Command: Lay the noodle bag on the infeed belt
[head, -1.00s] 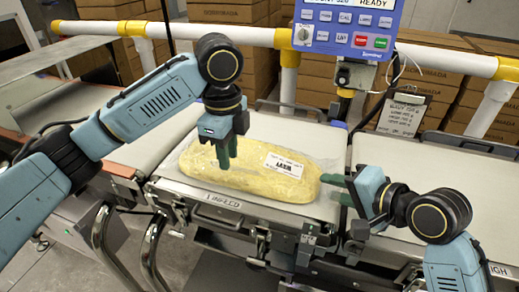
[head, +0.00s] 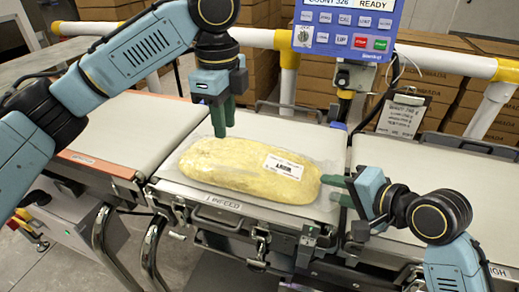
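The noodle bag (head: 235,168) is a long yellow pack in clear film with a white label. It lies flat on the infeed belt (head: 262,125), above the INFEED plate. My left gripper (head: 222,122) is raised above the bag's far left part, fingers pointing down, with nothing seen between them. The fingers overlap in this view, so their gap is hard to judge. My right gripper (head: 338,188) is at the bag's right end, its two green fingers apart and empty, the tips close to or touching the film.
A blue control panel (head: 349,28) stands on a post behind the belt. A yellow and white rail (head: 262,38) runs across the back. Another belt (head: 130,130) lies to the left, and the weigh belt (head: 440,190) to the right. A clipboard (head: 402,117) hangs behind.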

